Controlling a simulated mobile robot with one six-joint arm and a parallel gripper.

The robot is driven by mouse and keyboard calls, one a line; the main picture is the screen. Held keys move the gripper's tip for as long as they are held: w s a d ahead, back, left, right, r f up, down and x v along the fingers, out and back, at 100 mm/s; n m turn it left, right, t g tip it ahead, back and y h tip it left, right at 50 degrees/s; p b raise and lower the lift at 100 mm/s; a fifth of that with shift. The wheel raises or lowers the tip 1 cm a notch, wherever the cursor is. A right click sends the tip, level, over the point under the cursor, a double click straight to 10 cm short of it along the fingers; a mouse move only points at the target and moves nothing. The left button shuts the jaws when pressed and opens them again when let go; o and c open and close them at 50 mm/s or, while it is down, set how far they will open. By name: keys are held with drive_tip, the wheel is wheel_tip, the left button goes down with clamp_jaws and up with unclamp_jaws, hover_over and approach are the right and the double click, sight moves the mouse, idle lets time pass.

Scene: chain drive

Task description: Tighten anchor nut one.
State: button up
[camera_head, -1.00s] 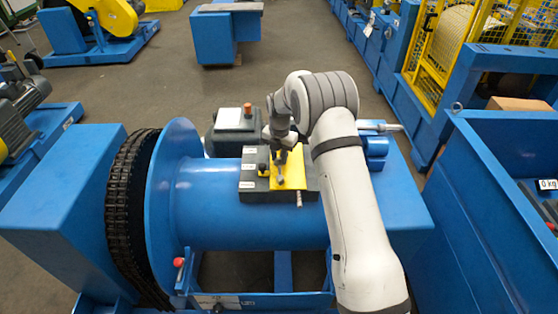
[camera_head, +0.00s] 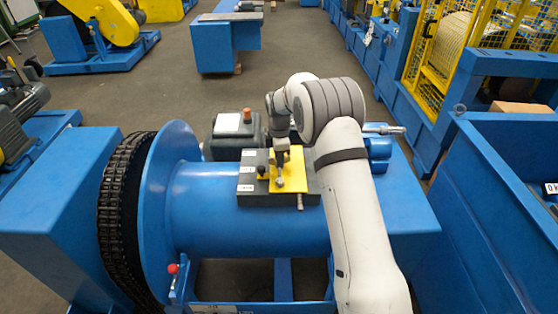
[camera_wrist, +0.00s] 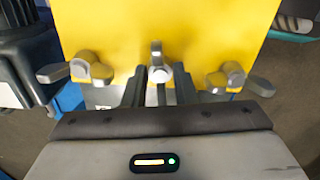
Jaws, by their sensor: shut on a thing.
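A yellow plate (camera_head: 292,166) sits on a dark block on top of the blue drum housing. In the wrist view the plate (camera_wrist: 200,28) carries three grey winged nuts: a left nut (camera_wrist: 90,68), a middle nut (camera_wrist: 158,73) and a right nut (camera_wrist: 228,77). My gripper (camera_wrist: 159,92) has its two fingers on either side of the middle nut and is shut on it. In the head view my gripper (camera_head: 281,157) reaches down to the plate. I cannot read which nut is number one.
The dark block (camera_head: 246,178) bears small white labels. A grey box with an orange cap (camera_head: 247,117) stands behind it. A big blue flange with a black chain (camera_head: 122,215) is on the left. A blue open bin (camera_head: 500,190) stands on the right.

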drive_tip(key=m+b, duration=0.1)
drive_tip(key=m, duration=0.3)
drive_tip(key=shift+w+r+m, duration=0.1)
drive_tip(key=shift+m, duration=0.2)
drive_tip(key=m, duration=0.5)
drive_tip(key=shift+m+b, duration=0.3)
drive_tip(key=m, duration=0.4)
drive_tip(key=shift+r, duration=0.1)
drive_tip(key=m, duration=0.5)
drive_tip(key=shift+b, duration=0.3)
drive_tip(key=m, duration=1.4)
drive_tip(key=shift+a, duration=0.1)
drive_tip(key=shift+m, duration=2.1)
